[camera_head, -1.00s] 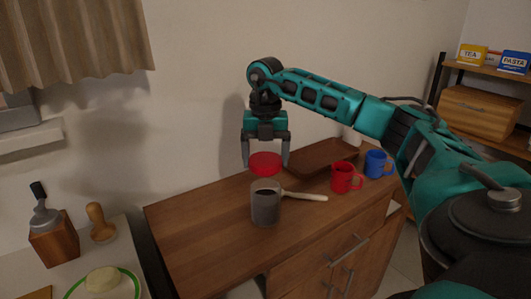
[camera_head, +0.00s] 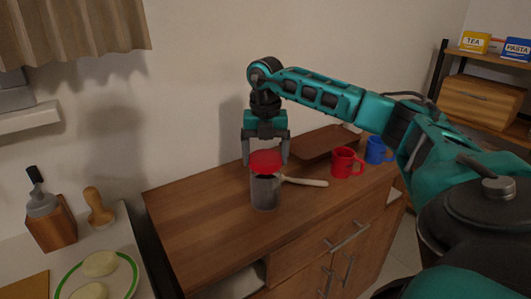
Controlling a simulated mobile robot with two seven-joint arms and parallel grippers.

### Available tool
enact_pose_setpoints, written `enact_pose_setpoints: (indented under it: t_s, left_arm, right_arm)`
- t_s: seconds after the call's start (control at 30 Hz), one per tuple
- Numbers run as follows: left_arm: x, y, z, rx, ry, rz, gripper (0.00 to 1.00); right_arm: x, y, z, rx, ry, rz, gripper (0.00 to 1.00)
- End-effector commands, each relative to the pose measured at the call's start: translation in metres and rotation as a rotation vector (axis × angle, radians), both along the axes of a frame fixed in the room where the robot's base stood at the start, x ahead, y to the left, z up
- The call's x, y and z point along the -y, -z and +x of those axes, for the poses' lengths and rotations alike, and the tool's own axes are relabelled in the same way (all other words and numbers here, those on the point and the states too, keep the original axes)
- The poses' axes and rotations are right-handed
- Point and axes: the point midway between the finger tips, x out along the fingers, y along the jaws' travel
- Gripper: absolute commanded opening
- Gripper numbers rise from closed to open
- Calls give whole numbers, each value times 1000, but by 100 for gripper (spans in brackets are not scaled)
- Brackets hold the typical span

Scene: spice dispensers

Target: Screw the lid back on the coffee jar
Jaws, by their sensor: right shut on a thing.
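The coffee jar (camera_head: 264,194), a grey see-through jar with dark contents, stands upright on the wooden cabinet top. The red lid (camera_head: 265,162) is at the jar's mouth, roughly level; whether it touches the rim or is threaded cannot be told. My right gripper (camera_head: 266,162) points straight down above the jar, with one finger on each side of the lid, shut on it. My left gripper is not in view.
A light-handled utensil (camera_head: 305,182) lies right behind the jar. A red mug (camera_head: 345,162) and blue mug (camera_head: 376,150) stand to the right. A brown tray (camera_head: 322,142) lies at the back. The cabinet top (camera_head: 195,215) is clear left of the jar. A plate (camera_head: 62,291) is at lower left.

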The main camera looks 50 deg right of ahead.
Motion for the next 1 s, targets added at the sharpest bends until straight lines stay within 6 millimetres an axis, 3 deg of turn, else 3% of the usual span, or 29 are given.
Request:
enact_pose_setpoints:
  t_s: [0.67, 0.7, 1.0]
  left_arm:
    - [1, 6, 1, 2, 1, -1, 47]
    - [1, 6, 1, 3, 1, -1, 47]
    - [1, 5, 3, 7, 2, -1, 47]
  right_arm:
    - [0, 15, 0, 1, 0, 1, 56]
    - [0, 14, 0, 1, 0, 1, 82]
    - [0, 14, 0, 1, 0, 1, 53]
